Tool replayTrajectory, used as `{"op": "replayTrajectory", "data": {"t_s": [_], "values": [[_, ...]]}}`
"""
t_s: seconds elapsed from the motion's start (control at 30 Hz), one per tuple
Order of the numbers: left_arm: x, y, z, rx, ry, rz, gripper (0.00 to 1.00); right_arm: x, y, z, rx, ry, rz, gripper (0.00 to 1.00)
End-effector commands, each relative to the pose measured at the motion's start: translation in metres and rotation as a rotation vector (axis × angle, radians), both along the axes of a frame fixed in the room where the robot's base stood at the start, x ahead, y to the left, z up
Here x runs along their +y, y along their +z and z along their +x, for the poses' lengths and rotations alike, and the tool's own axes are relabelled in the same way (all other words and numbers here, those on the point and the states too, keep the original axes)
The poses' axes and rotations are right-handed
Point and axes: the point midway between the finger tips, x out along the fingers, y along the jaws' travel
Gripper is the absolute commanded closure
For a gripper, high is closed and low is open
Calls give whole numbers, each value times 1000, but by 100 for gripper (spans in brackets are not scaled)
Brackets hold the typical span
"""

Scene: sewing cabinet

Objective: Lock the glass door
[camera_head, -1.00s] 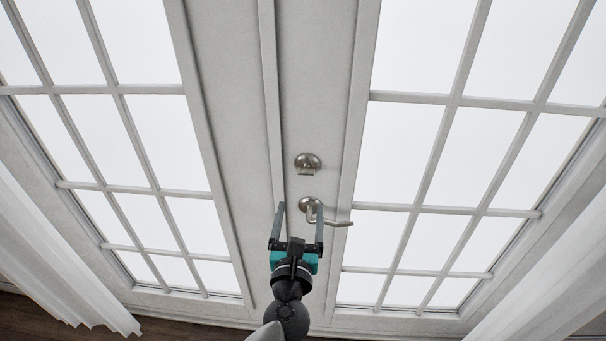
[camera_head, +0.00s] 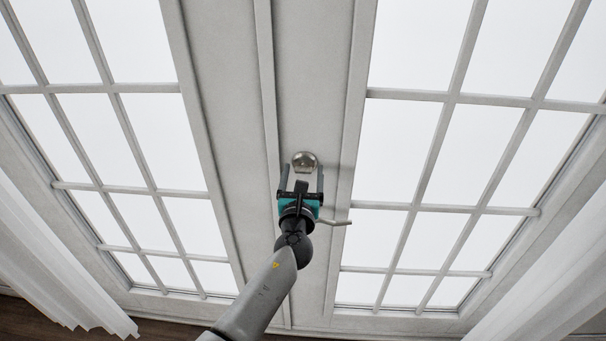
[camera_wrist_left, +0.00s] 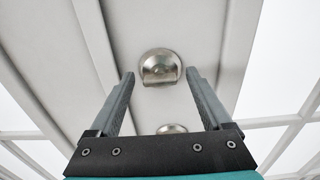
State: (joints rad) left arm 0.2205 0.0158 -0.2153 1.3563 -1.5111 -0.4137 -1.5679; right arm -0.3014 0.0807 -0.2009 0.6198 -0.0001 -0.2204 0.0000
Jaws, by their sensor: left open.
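The glass door (camera_head: 335,120) has a white frame and frosted-looking bright panes. A round metal lock knob (camera_head: 305,161) with a flat thumb-turn sits on its middle stile. My left gripper (camera_head: 302,172) is open just below the knob, its fingers pointing up at it. In the left wrist view the knob (camera_wrist_left: 159,67) lies ahead of and between the two fingertips (camera_wrist_left: 160,76), with space on both sides; I cannot tell whether they reach around it. The door handle's lever (camera_head: 338,222) shows to the right of my gripper; its base is hidden behind the gripper. My right gripper is out of view.
The handle's round base (camera_wrist_left: 172,129) shows low between my fingers in the left wrist view. White curtains hang at the left (camera_head: 60,265) and right (camera_head: 535,285). A second paned door leaf (camera_head: 196,120) is at the left. Dark floor shows at the bottom.

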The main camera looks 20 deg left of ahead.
Motion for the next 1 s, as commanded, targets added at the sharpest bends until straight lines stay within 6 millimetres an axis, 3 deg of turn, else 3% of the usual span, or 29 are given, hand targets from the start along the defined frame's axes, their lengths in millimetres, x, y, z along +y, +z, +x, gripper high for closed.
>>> {"op": "replayTrajectory", "data": {"t_s": [0.2,0.9,1.0], "values": [[0,0,0,0,0,0,20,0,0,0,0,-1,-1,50],[0,0,0,0,0,0,98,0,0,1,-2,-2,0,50],[0,0,0,0,0,0,100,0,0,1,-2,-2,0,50]]}}
